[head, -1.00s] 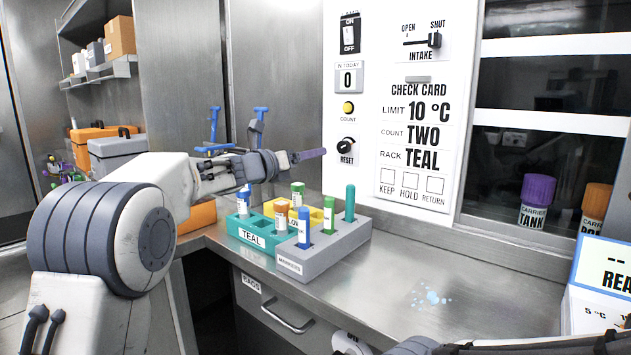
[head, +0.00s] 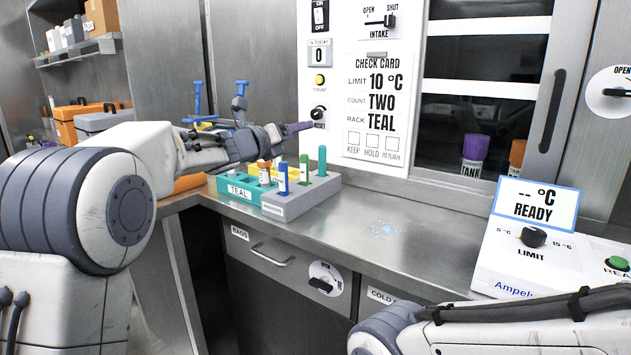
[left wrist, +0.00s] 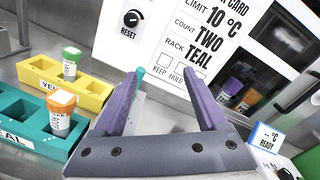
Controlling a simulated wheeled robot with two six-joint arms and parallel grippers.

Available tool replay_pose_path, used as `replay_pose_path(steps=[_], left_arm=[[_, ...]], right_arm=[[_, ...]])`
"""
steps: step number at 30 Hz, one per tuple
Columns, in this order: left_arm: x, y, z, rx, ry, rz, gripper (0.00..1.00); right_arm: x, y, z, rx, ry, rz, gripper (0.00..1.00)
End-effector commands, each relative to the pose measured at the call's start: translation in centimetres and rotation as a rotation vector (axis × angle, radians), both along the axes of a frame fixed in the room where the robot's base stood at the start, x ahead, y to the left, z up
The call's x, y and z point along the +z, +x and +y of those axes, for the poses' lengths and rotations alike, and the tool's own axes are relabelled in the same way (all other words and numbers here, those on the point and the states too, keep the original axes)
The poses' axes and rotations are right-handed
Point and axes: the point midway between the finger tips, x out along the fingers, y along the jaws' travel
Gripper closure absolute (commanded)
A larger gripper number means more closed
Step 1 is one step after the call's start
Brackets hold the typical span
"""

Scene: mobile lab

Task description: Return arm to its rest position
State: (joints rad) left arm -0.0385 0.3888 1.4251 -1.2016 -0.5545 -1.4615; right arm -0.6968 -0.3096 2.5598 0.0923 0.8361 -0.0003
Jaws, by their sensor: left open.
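My left arm comes in from the left in the head view. Its gripper (head: 298,128), with purple fingers, is above the tube racks, in front of the wall panel. In the left wrist view the two fingers (left wrist: 162,78) stand apart with nothing held between them. The teal rack (head: 228,190) holds an orange-capped tube (left wrist: 61,108). The yellow rack (left wrist: 92,92) holds a green-capped tube (left wrist: 71,62). The grey rack (head: 318,194) holds blue, green and teal pieces upright. Part of my right arm shows at the lower right of the head view; its gripper is not visible.
A white limit device (head: 530,255) with a READY display stands at the right. The panel with the check card (head: 377,105) stands behind the racks.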

Motion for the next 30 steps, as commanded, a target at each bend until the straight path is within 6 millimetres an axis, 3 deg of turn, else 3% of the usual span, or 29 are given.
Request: replay_pose_path(steps=[8,14,17,24,30], left_arm=[[-2.5,-3.1,-1.3,0.155,-0.326,0.284,0.26],[-8.0,-8.6,-2.7,0.359,-0.662,0.628,0.26],[-12.0,-13.1,-3.3,0.505,-0.833,0.832,0.26],[-22.3,-28.1,-3.3,0.997,-1.162,1.293,0.26],[-27.4,-39.1,-2.1,1.391,-1.269,1.489,0.26]], right_arm=[[0.0,0.0,0.0,0.0,0.0,0.0,0.5],[0.0,0.0,0.0,0.0,0.0,0.0,0.5],[0.0,0.0,0.0,0.0,0.0,0.0,0.5],[0.0,0.0,0.0,0.0,0.0,0.0,0.5],[0.0,0.0,0.0,0.0,0.0,0.0,0.5]])
